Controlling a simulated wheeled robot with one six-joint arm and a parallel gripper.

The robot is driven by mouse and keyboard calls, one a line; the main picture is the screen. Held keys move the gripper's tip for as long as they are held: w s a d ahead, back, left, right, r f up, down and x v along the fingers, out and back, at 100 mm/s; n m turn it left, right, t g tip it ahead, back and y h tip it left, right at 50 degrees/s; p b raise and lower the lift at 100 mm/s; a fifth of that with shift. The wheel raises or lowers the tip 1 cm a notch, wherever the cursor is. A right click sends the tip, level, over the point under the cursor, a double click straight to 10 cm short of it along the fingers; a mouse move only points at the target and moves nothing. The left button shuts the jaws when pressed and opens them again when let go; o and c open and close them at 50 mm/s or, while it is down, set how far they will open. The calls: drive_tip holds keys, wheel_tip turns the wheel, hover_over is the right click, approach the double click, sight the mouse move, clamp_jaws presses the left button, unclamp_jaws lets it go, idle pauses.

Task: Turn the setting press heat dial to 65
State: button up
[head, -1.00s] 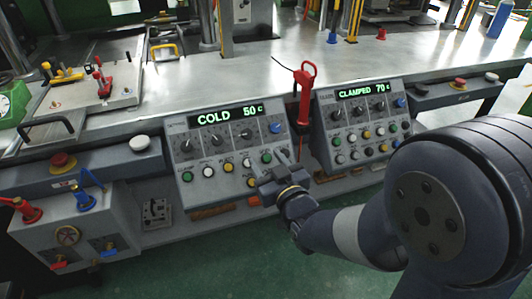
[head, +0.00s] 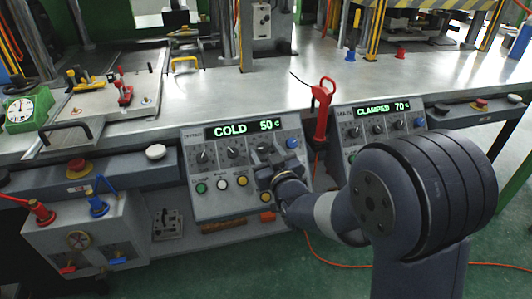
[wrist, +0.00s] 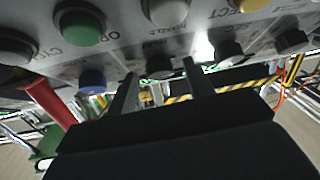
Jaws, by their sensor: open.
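The left control panel (head: 218,178) shows "COLD 50 C" in green on its display (head: 246,128). Its top row has several black dials, the leftmost (head: 203,156) and the second (head: 233,152) in clear view, and a blue knob (head: 291,143) at the right. Which one is the heat dial is too small to read. My gripper (head: 262,160) is open at the panel's right half, partly hiding the third black dial (head: 263,148). In the wrist view the two fingers stand either side of a black dial (wrist: 160,67); contact cannot be told.
Coloured buttons, such as a white one (head: 222,184), sit below the dials. A red handle (head: 322,108) stands between this panel and the right panel (head: 345,140), which reads "CLAMPED 70 C". A grey box with red and blue levers (head: 78,245) is at lower left.

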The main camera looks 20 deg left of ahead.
drive_tip(key=shift+c, duration=0.3)
drive_tip(key=c, duration=0.9)
drive_tip(key=shift+a+f+m+b, duration=0.1)
drive_tip(key=shift+m+b, duration=0.25)
drive_tip(key=shift+m, duration=0.05)
